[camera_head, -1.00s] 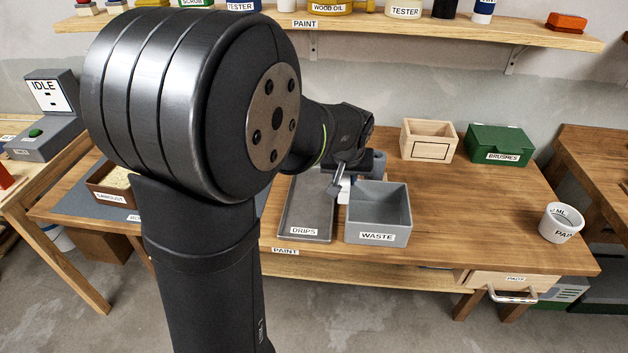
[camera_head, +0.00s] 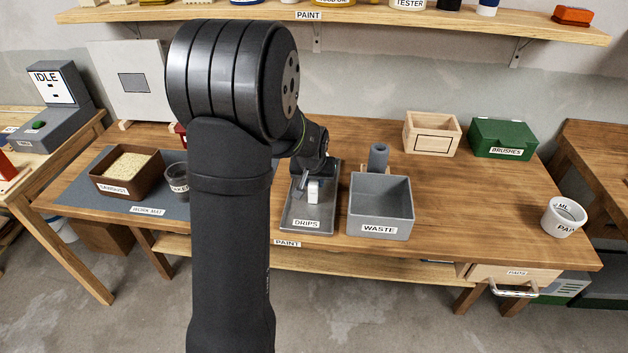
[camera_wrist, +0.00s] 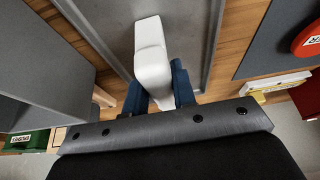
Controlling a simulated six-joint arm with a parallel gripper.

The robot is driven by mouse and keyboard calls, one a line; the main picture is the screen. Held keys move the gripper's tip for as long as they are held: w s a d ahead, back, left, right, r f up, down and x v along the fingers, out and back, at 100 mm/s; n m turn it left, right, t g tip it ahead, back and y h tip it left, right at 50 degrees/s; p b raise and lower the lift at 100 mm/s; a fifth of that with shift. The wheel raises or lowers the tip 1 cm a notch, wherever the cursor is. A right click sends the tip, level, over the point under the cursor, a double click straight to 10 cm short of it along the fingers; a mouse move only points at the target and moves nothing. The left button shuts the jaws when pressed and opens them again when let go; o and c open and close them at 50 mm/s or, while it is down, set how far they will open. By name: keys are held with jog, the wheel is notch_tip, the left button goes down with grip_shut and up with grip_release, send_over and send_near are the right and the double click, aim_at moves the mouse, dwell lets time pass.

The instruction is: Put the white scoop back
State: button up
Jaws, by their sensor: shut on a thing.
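The white scoop (camera_wrist: 152,55) is held between the blue fingertips of my gripper (camera_wrist: 158,88) in the wrist view. In the head view the scoop shows as a small white piece (camera_head: 313,190) just under my gripper (camera_head: 308,182). It is over the grey DRIPS tray (camera_head: 322,222), to the left of the grey WASTE bin (camera_head: 381,214). The gripper is shut on the scoop. The tray's grey floor (camera_wrist: 112,22) lies behind the scoop in the wrist view. I cannot tell whether the scoop touches the tray.
The brown SAWDUST box (camera_head: 112,188) and a dark grey cup (camera_head: 178,182) stand on the blue-grey mat (camera_head: 205,200) at left. A wooden box (camera_head: 432,136), green BRUSHES box (camera_head: 500,140) and white pot (camera_head: 562,219) are right.

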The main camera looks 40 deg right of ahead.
jog(key=o, duration=1)
jog(key=shift+f, duration=0.2)
jog(key=v, duration=1.7)
jog(key=shift+w+r, duration=0.2)
jog(key=shift+r, duration=0.15)
notch_tip(320, 180, up, 10)
